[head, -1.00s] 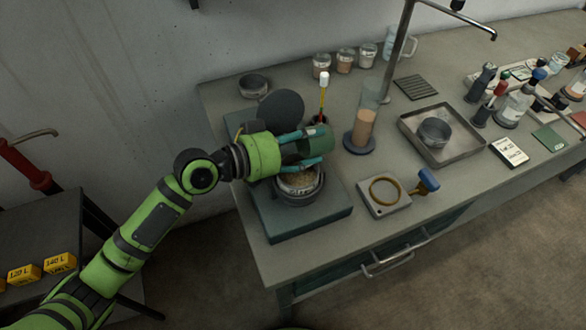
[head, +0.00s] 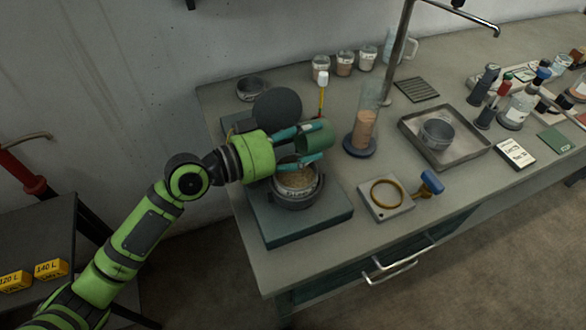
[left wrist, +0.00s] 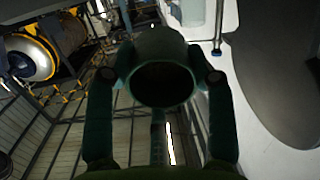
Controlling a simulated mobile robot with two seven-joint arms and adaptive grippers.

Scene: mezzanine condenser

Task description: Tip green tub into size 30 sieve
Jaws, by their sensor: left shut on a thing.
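My left gripper (head: 302,146) is shut on the green tub (head: 318,139) and holds it in the air above the sieve. In the left wrist view the green tub (left wrist: 162,52) sits between the two fingers, its dark mouth towards the camera; I cannot make out any contents in it. The round grey sieve (head: 297,196) stands on a dark green flat-topped base, just below the gripper. Tan grainy material (head: 296,178) shows inside the sieve. Its size marking is too small to read. My right gripper is not in view.
A round dark disc (head: 278,109) stands behind the sieve. A tall cylinder of tan material (head: 363,131) stands to the right. A grey plate with a brass ring (head: 386,194) lies at front right, and a metal tray (head: 444,153) holding a dish is further right.

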